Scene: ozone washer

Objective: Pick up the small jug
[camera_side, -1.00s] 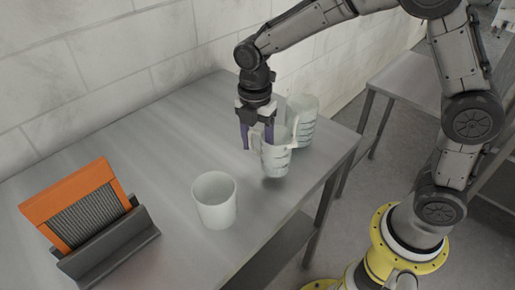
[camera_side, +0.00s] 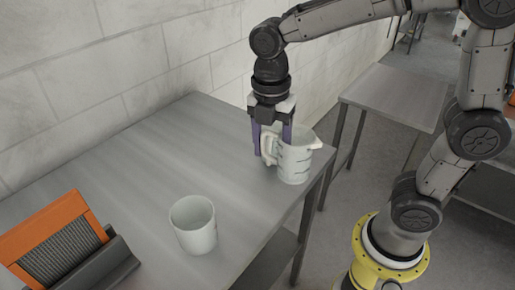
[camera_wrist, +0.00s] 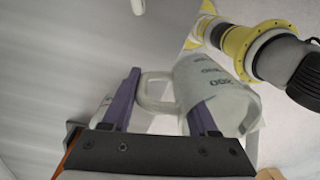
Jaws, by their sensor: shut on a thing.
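The white jug (camera_side: 295,162), with dark measuring marks, a handle on its left and a spout on its right, is near the bench's right end. My gripper (camera_side: 270,148) points down with its purple fingers at the handle, shut on the jug. In the wrist view the handle (camera_wrist: 146,92) shows between the fingers (camera_wrist: 165,95), and the marked jug body (camera_wrist: 215,95) lies to the right. I cannot tell whether its base touches the bench. A second jug cannot be clearly told apart behind it.
A plain white cup (camera_side: 194,226) stands on the grey metal bench (camera_side: 150,170), nearer the front. An orange-framed rack piece (camera_side: 52,238) leans in a dark holder at the left. A wall runs behind the bench. The bench's middle is clear.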

